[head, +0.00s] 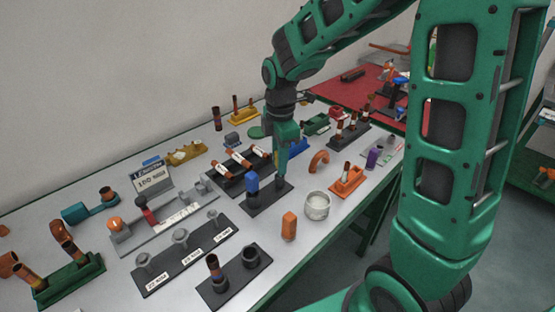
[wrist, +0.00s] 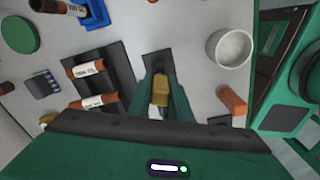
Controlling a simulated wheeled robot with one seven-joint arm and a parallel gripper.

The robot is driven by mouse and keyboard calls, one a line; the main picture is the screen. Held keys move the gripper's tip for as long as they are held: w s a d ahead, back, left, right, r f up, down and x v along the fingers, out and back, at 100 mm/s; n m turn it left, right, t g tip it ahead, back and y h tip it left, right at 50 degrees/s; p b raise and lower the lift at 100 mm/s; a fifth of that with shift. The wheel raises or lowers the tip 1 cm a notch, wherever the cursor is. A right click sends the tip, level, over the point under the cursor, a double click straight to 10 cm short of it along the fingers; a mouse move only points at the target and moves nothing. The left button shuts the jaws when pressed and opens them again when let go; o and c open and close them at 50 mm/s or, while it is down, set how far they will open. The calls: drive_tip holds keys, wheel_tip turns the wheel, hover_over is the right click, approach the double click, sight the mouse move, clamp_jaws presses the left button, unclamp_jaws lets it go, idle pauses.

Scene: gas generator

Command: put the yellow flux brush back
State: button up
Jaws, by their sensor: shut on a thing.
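The yellow flux brush (wrist: 160,92) shows in the wrist view as a yellow piece between my gripper's two green fingers. My gripper (wrist: 160,84) is shut on it. In the head view my gripper (head: 280,174) points down over the right part of a dark plate (head: 272,200) that carries a blue block (head: 252,184). The dark plate also shows beneath the fingers in the wrist view (wrist: 153,60). The brush's lower end is hidden, so I cannot tell whether it touches the plate.
A white cup (head: 317,206) and an orange block (head: 289,226) stand on the right. A dark rack (head: 232,186) with copper tubes lies left of my gripper. An orange holder (head: 347,182) and a copper elbow (head: 319,160) stand further right. The bench is crowded, with narrow gaps.

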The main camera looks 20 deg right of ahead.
drive_tip(key=shift+f, duration=0.1)
drive_tip(key=o, duration=1)
drive_tip(key=shift+c, duration=0.2)
wheel_tip(320, 180, up, 11)
drive_tip(key=shift+f, duration=0.1)
drive_tip(key=s+d+f+m, duration=0.1)
drive_tip(key=s+d+m, duration=1.4)
drive_tip(key=s+m, duration=0.2)
drive_tip(key=shift+s+d+f+m, duration=0.3)
drive_tip(key=shift+s+d+m, duration=0.1)
drive_tip(key=shift+s, duration=0.55)
drive_tip(key=s+m, duration=0.2)
drive_tip(key=s+d+f+m, duration=0.1)
drive_tip(key=s+m, duration=0.1)
drive_tip(key=s, duration=0.1)
drive_tip(key=s+f+m, duration=0.1)
drive_tip(key=s+m, duration=0.1)
drive_tip(key=shift+s+d+f+m, duration=0.15)
drive_tip(key=shift+s+m, duration=0.05)
drive_tip(key=shift+m, duration=0.1)
drive_tip(key=shift+c, duration=0.2)
